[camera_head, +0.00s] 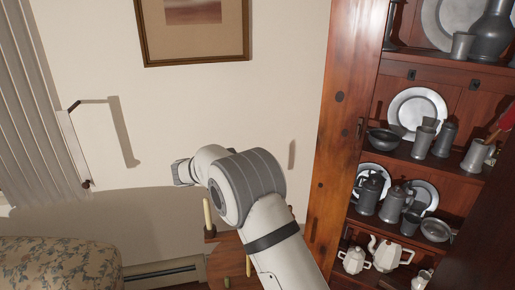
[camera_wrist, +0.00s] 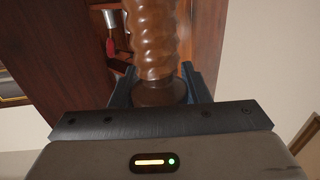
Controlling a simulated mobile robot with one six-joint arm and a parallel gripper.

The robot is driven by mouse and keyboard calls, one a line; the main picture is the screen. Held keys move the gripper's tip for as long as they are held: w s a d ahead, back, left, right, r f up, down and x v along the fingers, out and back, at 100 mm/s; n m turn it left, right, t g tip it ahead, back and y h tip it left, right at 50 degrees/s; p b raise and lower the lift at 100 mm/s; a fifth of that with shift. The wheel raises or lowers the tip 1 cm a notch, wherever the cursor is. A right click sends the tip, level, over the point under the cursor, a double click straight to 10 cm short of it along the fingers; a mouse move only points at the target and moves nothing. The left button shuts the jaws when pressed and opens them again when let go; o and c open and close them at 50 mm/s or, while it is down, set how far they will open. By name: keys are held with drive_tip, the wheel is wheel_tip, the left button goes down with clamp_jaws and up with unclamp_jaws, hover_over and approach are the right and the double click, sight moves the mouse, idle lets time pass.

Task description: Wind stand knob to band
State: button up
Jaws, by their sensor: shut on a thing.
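In the wrist view, a brown, spirally ribbed wooden post (camera_wrist: 154,35) rises from a dark rounded knob (camera_wrist: 160,93). My gripper (camera_wrist: 160,84) has its two dark jaws on either side of this knob and is shut on it. In the head view, my gripper (camera_head: 183,172) is small at the left end of my arm, in front of the pale wall. What it holds cannot be made out there. I cannot make out a band on the post in either view.
A cream candle (camera_head: 208,215) stands by a wooden piece of furniture (camera_head: 226,258) below my arm, which partly hides it. A tall wooden cupboard (camera_head: 333,130) with pewter ware is at right. A floral-covered piece (camera_head: 58,265) is at lower left.

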drive_tip(key=m+g+p, duration=0.1)
drive_tip(key=g, duration=0.1)
drive_tip(key=m+g+h+p, duration=0.1)
drive_tip(key=m+g, duration=0.1)
drive_tip(key=shift+s+d+r+g+p, duration=0.1)
drive_tip(key=shift+s+g+p, duration=0.1)
drive_tip(key=shift+g+p, duration=0.15)
drive_tip(key=shift+s+g+p, duration=0.15)
drive_tip(key=shift+g+p, duration=0.1)
drive_tip(key=shift+p, duration=0.15)
drive_tip(key=shift+d+f, duration=0.1)
drive_tip(key=shift+f, duration=0.1)
drive_tip(key=o, duration=1)
drive_tip(key=shift+r, duration=0.15)
wheel_tip(320, 180, up, 10)
drive_tip(key=p, duration=1)
